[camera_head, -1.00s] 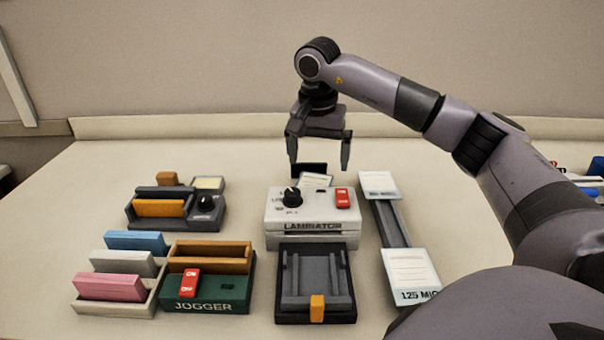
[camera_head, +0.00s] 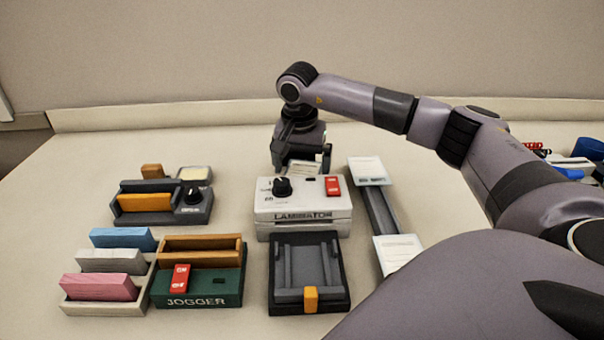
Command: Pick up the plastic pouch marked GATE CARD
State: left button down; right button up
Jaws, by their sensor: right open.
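A white card-like piece with printed lines (camera_head: 304,166) shows just behind the laminator (camera_head: 303,208). It may be the plastic pouch, but its marking is too small to read. My right gripper (camera_head: 299,159) points down over it, open, with one finger on each side. The laminator hides the lower part of the piece and the fingertips, so I cannot tell whether they touch it. My left gripper is not in view.
The laminator has a black knob, a red switch and a dark tray (camera_head: 309,295) in front. To its right is a long holder (camera_head: 381,212) with white sheets. A green jogger (camera_head: 228,288) and colored blocks stand left. The far left table is clear.

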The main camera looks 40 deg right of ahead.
jog(key=c, duration=0.8)
jog(key=shift+c, duration=0.2)
